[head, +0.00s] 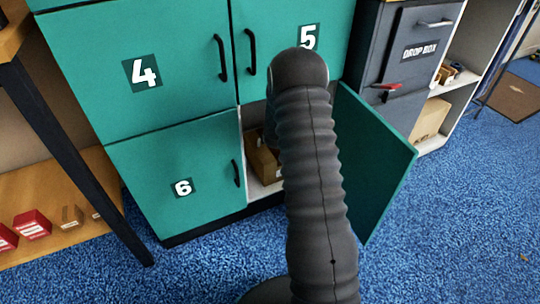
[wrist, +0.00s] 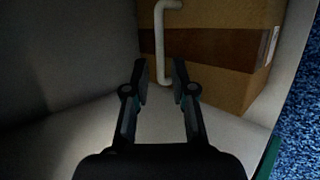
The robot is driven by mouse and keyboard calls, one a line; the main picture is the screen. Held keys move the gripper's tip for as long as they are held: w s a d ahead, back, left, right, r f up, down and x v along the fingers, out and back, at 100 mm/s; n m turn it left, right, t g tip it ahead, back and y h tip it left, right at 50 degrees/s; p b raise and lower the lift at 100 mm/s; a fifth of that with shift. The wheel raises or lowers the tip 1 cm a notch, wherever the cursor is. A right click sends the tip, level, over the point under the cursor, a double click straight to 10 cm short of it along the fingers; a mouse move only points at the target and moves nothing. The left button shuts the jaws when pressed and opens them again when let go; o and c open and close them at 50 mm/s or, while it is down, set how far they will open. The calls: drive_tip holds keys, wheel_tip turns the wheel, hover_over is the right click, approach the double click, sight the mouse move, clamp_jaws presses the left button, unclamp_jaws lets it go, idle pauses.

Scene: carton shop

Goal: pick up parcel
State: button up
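A brown cardboard parcel (wrist: 225,55) with a darker tape band stands on the white floor of an open locker compartment. It has a white handle (wrist: 160,45) on its near face. In the wrist view my gripper (wrist: 161,72) is open, and the lower end of the handle lies just ahead, between the fingertips in the picture. I cannot tell whether the fingers straddle it. In the head view part of the parcel (head: 264,162) shows in the lower compartment; my arm hides the rest and the gripper.
The compartment's teal door (head: 375,165) is swung open to the right. Closed lockers 4 (head: 150,70), 5 (head: 308,35) and 6 (head: 180,188) surround the opening. A grey drop box (head: 410,50) stands at right. A low shelf (head: 60,240) holds red boxes at left. Blue carpet is clear in front.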

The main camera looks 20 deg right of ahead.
sight(270, 150)
drive_tip(key=shift+x, duration=4)
drive_tip(key=shift+a, duration=0.15)
clamp_jaws()
drive_tip(key=shift+r, duration=0.1)
